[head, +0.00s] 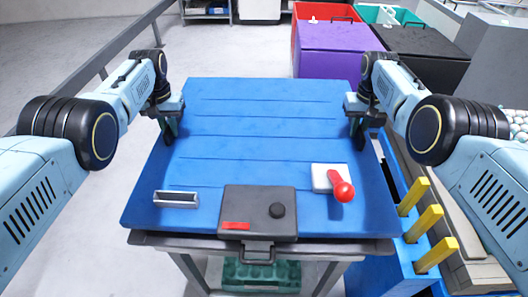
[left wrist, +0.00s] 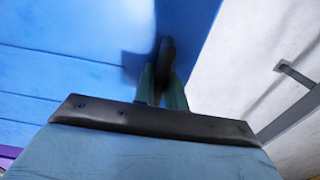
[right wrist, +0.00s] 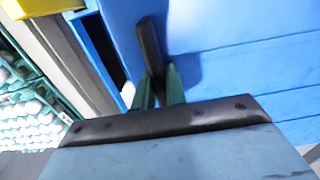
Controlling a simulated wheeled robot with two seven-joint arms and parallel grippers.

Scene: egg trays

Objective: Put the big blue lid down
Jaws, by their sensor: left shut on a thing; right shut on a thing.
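The big blue lid (head: 262,150) is a wide ridged blue panel lying roughly level in front of me. My left gripper (head: 169,130) is shut on a dark handle (left wrist: 166,58) at the lid's left side. My right gripper (head: 358,130) is shut on a similar dark handle (right wrist: 151,45) at its right side. The lid also fills much of the left wrist view (left wrist: 60,85) and right wrist view (right wrist: 250,70). What lies under the lid is hidden, and I cannot tell whether it rests on anything.
Near the front are a black box (head: 256,198), a red-knobbed lever (head: 343,190) and a small metal frame (head: 176,199). Yellow posts (head: 424,222) stand at the right, by white eggs (head: 517,125). Purple (head: 322,52), red (head: 303,17) and black (head: 425,45) bins stand behind. Floor shows left.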

